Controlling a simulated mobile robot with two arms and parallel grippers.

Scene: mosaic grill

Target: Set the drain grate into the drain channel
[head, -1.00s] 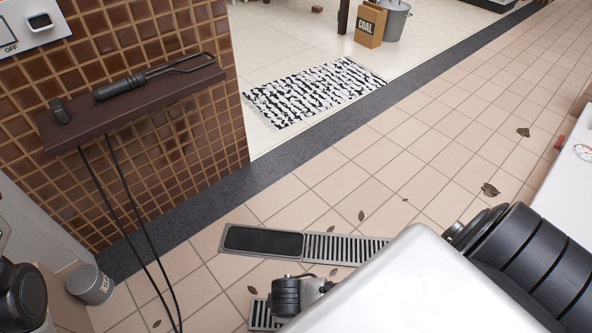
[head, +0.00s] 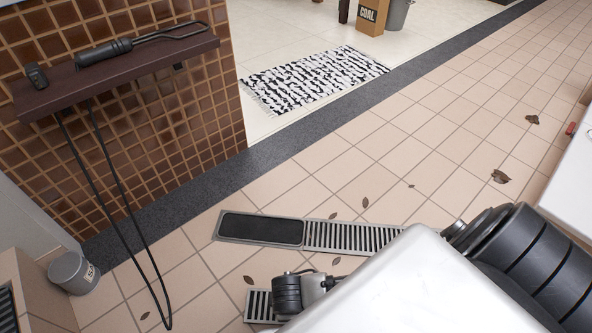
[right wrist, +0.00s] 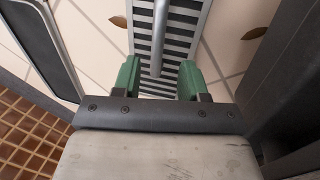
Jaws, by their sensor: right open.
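The drain channel (head: 260,229) is a metal-framed strip in the tiled floor, with a dark open section at its left end. Its right section shows slatted grating (head: 350,237). A separate slatted drain grate (head: 258,306) lies nearer to me, partly hidden by my right arm. In the right wrist view, a slatted grate (right wrist: 186,35) with a grey bar along it lies below my right gripper (right wrist: 159,80). The green fingers are open, one on each side of the bar. The dark framed panel at upper left there looks like the channel's open section. My left gripper is not in view.
A brown tiled wall with a shelf (head: 120,70) holding a black-handled tool stands at left; a dark cord loop hangs from it. A small grey bucket (head: 73,272) stands at lower left. Dry leaves (head: 500,177) lie on the otherwise open floor. A black-and-white rug (head: 312,80) lies beyond.

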